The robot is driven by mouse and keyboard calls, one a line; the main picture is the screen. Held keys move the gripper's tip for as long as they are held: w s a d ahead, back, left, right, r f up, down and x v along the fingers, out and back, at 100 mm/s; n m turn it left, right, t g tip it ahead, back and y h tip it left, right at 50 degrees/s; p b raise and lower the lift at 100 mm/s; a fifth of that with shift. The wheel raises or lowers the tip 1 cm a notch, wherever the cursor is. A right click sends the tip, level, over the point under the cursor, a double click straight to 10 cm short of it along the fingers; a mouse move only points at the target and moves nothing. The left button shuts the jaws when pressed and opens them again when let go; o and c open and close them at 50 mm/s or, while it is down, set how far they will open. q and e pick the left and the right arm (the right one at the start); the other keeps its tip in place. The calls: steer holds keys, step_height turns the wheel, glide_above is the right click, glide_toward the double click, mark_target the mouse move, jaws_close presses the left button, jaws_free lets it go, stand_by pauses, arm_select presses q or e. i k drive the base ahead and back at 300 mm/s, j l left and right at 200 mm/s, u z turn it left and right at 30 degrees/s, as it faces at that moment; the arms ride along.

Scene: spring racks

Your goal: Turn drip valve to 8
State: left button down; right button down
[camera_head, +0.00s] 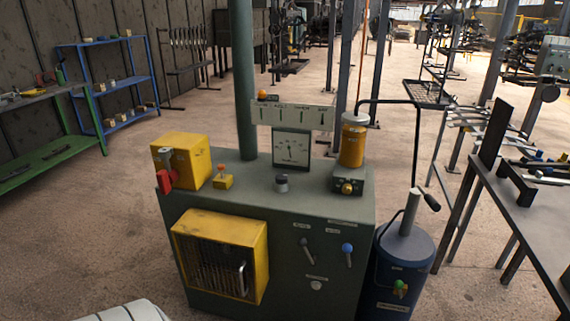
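A green machine cabinet (225,198) stands in front of me. On its top right, a yellow cylinder (353,142) sits on a dark block with a small brass-yellow knob (347,188) on its front. A dark round knob with a grey top (282,184) stands at the middle of the top. A square white-faced gauge (291,149) stands behind it. I cannot tell for sure which part is the drip valve. Scale numbers and knob settings are too small to read.
The cabinet also bears a yellow box (181,160) with a red part, a small yellow switch block (223,181), a yellow-framed grille (220,255) and two front levers. A blue canister (403,262) stands at its right, near a dark table (535,215). Floor at left is clear.

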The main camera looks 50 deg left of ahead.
mark_target(347, 189)
steer(key=u, duration=1.55)
